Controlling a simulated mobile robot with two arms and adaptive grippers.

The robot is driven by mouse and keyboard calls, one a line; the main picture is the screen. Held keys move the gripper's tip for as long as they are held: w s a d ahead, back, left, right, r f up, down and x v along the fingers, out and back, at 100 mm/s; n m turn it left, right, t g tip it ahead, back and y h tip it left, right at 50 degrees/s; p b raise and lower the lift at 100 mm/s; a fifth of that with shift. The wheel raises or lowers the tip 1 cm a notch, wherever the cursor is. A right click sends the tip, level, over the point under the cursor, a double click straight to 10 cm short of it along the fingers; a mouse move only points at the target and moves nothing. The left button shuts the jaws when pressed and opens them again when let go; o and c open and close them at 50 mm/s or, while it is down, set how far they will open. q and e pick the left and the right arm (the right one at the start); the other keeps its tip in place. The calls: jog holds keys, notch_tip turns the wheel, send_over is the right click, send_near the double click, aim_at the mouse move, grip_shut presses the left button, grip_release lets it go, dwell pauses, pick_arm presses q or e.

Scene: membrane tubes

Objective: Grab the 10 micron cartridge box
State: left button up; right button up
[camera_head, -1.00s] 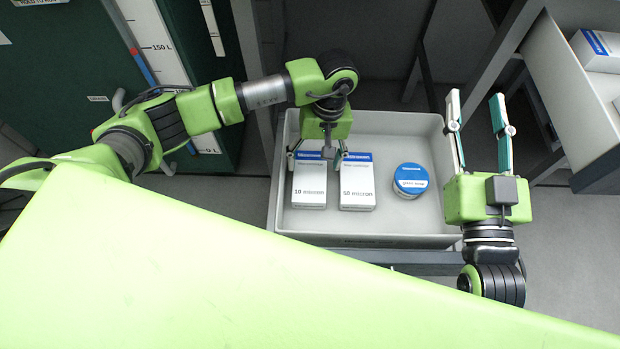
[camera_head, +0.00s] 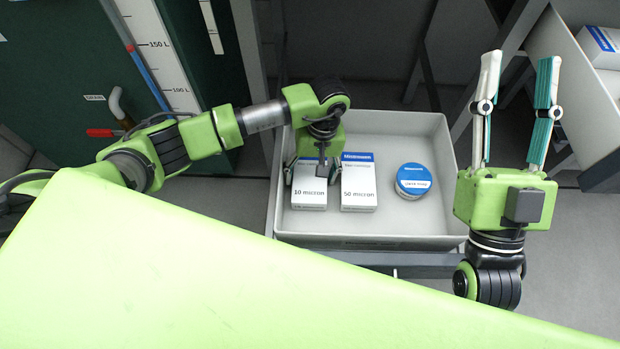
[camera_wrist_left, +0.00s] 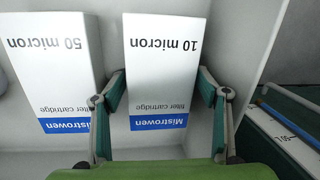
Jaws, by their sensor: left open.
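The 10 micron box (camera_head: 309,193) is white with a blue band and stands in a grey tray (camera_head: 440,165). It also shows in the left wrist view (camera_wrist_left: 163,75), upside down, with its blue-banded end between the fingers. My left gripper (camera_head: 311,172) is open, its fingers at either side of that box; the wrist view shows the gripper (camera_wrist_left: 160,95) with one finger in the gap to the neighbouring box. In the head view the gripper hides the box's top end. My right gripper (camera_head: 518,75) is open and empty, right of the tray.
A 50 micron box (camera_head: 358,186) stands close beside the 10 micron box, with a narrow gap. A round blue-and-white tin (camera_head: 412,181) lies further right in the tray. A shelf with a white box (camera_head: 603,45) is at the upper right.

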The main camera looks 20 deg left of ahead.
pick_arm(q)
jog(key=shift+c, duration=0.4)
jog(key=c, duration=0.9)
jog(key=shift+r, duration=0.15)
